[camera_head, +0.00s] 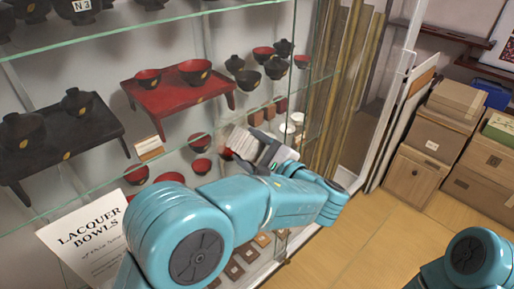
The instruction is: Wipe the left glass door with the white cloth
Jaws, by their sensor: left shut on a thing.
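My left gripper (268,155) is shut on the white cloth (243,141), a folded pale pad at the middle of the head view. The cloth faces the glass front (110,150) of a display cabinet that fills the left of the view. The clear glass is hard to make out, so I cannot tell whether the cloth touches it. My left arm crosses the lower middle and hides part of the cabinet. Part of my right arm shows at the bottom right corner; its gripper is out of view.
Behind the glass are shelves with black and red lacquer bowls, a red stand (180,95) and a black stand (60,145). A "Lacquer Bowls" sign (85,235) is at lower left. Cardboard boxes (430,150) stand at right. The tatami floor (370,235) between is clear.

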